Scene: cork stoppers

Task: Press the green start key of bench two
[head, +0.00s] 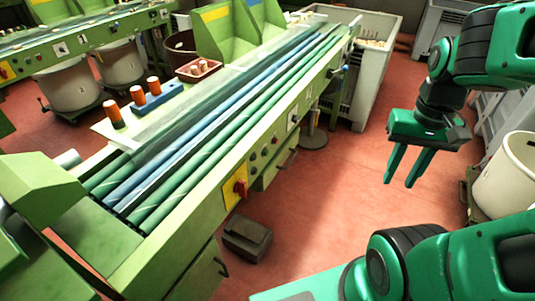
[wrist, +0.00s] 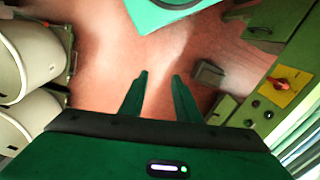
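The near green bench (head: 215,203) runs diagonally through the head view, with belts along its top. Its front side panel carries a red rotary switch on a yellow plate (head: 238,190); this switch also shows at the right of the wrist view (wrist: 283,82). Small round buttons (head: 253,155) sit on the panel beyond the switch. They also show beside it in the wrist view (wrist: 255,103). I cannot tell which button is green or read the bench number. My gripper (head: 398,184) is open and empty, fingers pointing down, over the floor right of the bench and apart from it.
A second green bench (head: 95,38) stands at the far left. A dark box (head: 247,238) lies on the floor by the near bench. A grey crate (head: 375,75) is behind, and a white bin (head: 507,172) is at right. Red floor between bench and bin is clear.

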